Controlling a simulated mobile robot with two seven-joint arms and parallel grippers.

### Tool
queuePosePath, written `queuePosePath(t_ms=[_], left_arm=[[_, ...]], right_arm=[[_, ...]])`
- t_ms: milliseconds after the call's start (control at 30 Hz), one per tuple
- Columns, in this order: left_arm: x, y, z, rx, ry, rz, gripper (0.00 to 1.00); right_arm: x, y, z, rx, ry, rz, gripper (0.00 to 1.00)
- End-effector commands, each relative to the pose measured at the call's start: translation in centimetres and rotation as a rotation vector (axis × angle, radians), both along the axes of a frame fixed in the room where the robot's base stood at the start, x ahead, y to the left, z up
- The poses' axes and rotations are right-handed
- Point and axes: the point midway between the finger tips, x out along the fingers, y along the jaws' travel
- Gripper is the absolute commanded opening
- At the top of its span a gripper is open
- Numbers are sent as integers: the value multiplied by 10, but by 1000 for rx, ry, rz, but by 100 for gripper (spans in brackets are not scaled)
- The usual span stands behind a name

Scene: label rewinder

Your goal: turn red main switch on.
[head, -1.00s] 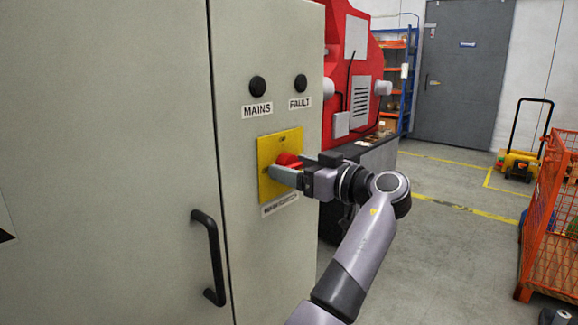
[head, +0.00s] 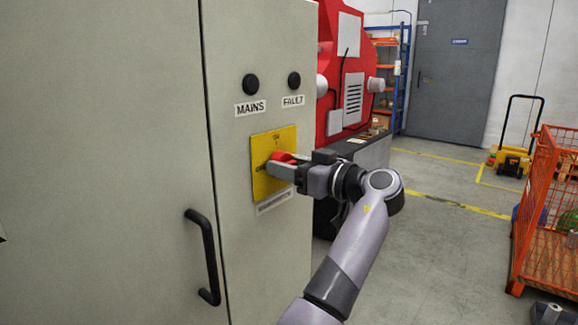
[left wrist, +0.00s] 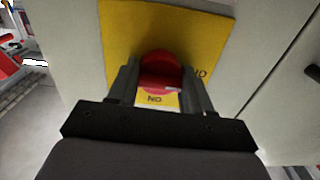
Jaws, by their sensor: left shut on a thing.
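The red main switch (head: 281,157) is a red rotary knob on a yellow plate (head: 263,184) on the grey cabinet's narrow right panel. My left gripper (head: 284,165) reaches it from the right and is shut on the knob. In the left wrist view the red knob (left wrist: 160,72) sits between the two fingers (left wrist: 160,85), in front of the yellow plate (left wrist: 185,22). Lettering reading ON shows at two edges of the plate there, partly cut by the fingers. The fingers hide part of the knob in the head view. My right gripper is not in view.
Dark MAINS (head: 250,84) and FAULT (head: 294,80) lamps sit above the plate. A black door handle (head: 205,257) stands out at the lower left. A red machine (head: 338,60) is behind the cabinet. An orange mesh cart (head: 535,215) stands right; the floor between is clear.

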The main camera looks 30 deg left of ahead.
Motion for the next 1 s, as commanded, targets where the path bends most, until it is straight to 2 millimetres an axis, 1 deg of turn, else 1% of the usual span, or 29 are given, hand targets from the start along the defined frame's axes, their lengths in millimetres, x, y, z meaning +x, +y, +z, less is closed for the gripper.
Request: queuePosePath(t_ms=[267, 467, 767, 1000], left_arm=[[0, 1, 2, 14, 163, 1, 19], [0, 1, 3, 27, 347, 1, 19], [-1, 1, 4, 50, 632, 1, 19], [-1, 1, 5, 69, 860, 1, 19]], right_arm=[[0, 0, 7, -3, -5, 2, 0], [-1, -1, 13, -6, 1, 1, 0], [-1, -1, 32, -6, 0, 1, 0], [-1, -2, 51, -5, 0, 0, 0]])
